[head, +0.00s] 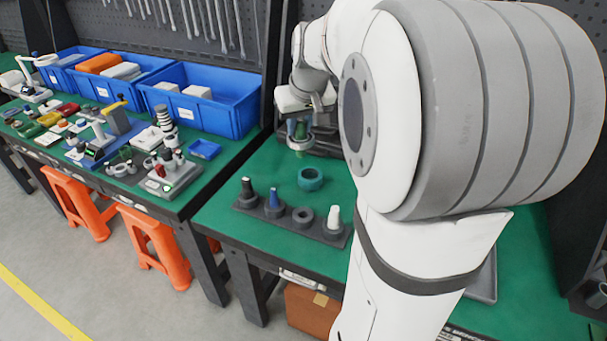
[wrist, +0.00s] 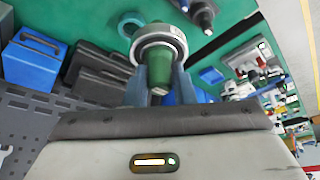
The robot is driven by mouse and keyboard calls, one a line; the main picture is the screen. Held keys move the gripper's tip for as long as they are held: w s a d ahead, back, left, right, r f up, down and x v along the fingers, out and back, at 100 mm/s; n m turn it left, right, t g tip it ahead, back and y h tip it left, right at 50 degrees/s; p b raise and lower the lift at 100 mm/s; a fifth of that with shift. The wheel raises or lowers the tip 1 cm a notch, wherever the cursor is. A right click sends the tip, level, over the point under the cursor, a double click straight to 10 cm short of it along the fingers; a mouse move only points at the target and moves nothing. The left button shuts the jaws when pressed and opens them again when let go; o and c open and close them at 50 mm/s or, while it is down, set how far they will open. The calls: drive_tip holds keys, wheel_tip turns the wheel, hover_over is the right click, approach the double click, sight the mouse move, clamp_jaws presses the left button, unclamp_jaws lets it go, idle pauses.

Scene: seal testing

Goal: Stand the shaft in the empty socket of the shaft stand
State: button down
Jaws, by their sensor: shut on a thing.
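My gripper (wrist: 160,82) is shut on a green shaft (wrist: 155,32), held between its two blue-grey fingers. A grey ring or collar (wrist: 160,54) surrounds the shaft. In the head view my gripper (head: 299,122) holds it above the back of the green bench, behind the stand; the arm partly covers this side. The dark shaft stand (head: 290,222) lies near the bench's front edge. It carries a black shaft (head: 247,188), a blue shaft (head: 274,197) and a white shaft (head: 333,217), all upright. The empty socket (head: 303,215) is between the blue and white shafts.
A loose teal ring (head: 310,179) lies behind the stand. A dark case (head: 325,142) is at the back. The left bench holds blue bins (head: 200,105) and many small parts. Orange stools (head: 155,245) stand below. Green bench surface is clear left of the teal ring.

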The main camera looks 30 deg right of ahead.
drive_tip(key=shift+d, duration=0.15)
wheel_tip(320, 180, down, 19)
drive_tip(key=b, duration=0.9)
drive_tip(key=shift+s+f, duration=0.15)
drive_tip(key=shift+s, duration=0.05)
drive_tip(key=shift+d, duration=0.1)
drive_tip(key=shift+f+b, duration=0.1)
drive_tip(key=shift+b, duration=0.2)
drive_tip(key=shift+f+b, duration=1.5)
drive_tip(key=shift+f, duration=0.2)
drive_tip(key=shift+f+b, duration=0.2)
drive_tip(key=shift+b, duration=0.15)
drive_tip(key=c, duration=1.5)
unclamp_jaws()
drive_tip(key=shift+c, duration=0.2)
drive_tip(key=shift+o, duration=0.3)
